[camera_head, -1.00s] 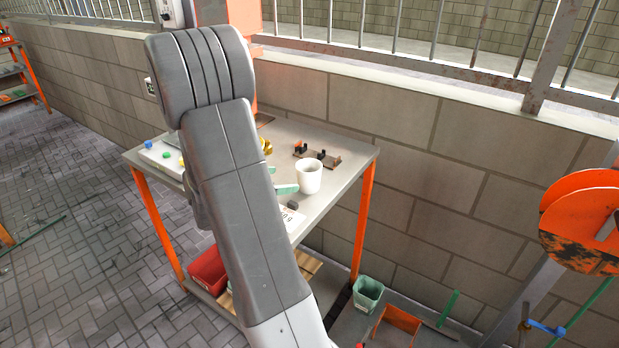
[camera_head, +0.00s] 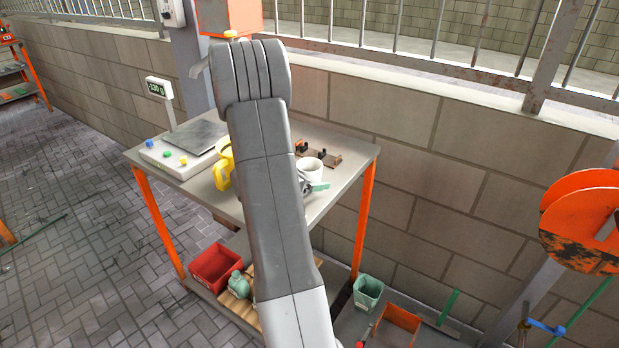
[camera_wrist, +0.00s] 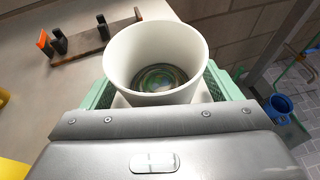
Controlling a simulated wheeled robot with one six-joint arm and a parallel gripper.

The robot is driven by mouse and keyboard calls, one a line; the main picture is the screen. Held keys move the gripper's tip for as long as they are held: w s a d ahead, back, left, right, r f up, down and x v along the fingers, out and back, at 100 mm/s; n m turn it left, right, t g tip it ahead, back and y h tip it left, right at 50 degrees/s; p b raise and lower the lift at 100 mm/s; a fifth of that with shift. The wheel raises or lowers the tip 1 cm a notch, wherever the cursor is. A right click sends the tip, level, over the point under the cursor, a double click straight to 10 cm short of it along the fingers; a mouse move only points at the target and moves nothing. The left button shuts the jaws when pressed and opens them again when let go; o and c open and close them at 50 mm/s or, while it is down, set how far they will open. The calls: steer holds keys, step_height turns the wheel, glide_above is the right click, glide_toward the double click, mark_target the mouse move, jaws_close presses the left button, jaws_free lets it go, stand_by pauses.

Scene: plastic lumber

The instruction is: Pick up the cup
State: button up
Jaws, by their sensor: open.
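The white cup (camera_head: 311,166) stands upright on the grey workbench (camera_head: 340,170), partly hidden by my gripper and arm. In the wrist view the cup (camera_wrist: 122,65) is seen from above, with a mottled greenish, dark inside. My gripper (camera_wrist: 160,88) is open, with one green finger on the left side of the cup and one on the right. The cup sits between the fingers, close to the palm. Whether the fingers touch it cannot be told. In the head view only part of my gripper (camera_head: 315,187) shows, in front of the cup.
A brown board with black clips (camera_head: 325,158) lies just behind the cup. A yellow mug (camera_head: 219,177) and a scale (camera_head: 172,152) with colored buttons are to the left. The block wall (camera_head: 420,160) runs close behind the bench. Bins sit below.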

steer(key=shift+c, duration=0.2)
steer(key=c, duration=1.1)
steer(key=shift+o, duration=0.2)
steer(key=shift+r, duration=0.15)
